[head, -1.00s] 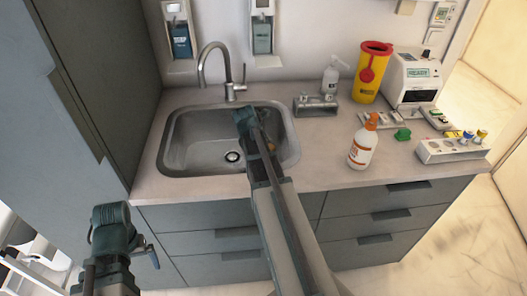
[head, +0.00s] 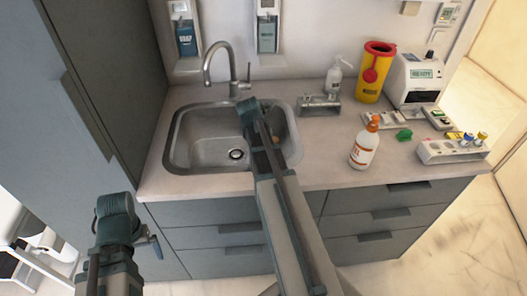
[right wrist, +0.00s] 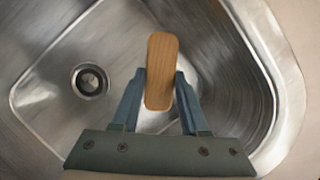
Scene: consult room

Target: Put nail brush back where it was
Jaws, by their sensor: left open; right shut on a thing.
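The nail brush (right wrist: 161,62), a wooden block with rounded ends, is held between the fingers of my right gripper (right wrist: 160,85) over the steel sink (right wrist: 40,95). Its bristles are not visible. In the head view my right arm reaches across the front of the sink (head: 190,150) and mostly hides the gripper; a small brown bit of the brush (head: 276,139) shows beside it. I cannot tell whether the brush touches the basin. My left gripper (head: 151,243) is open and empty at the lower left, in front of the cabinet.
A steel caddy (head: 318,106) and a white pump bottle (head: 336,78) stand right of the sink. A spray bottle (head: 364,146), yellow sharps bin (head: 372,75), white device (head: 414,80) and vial rack (head: 440,153) crowd the right counter. The faucet (head: 223,60) rises behind the sink.

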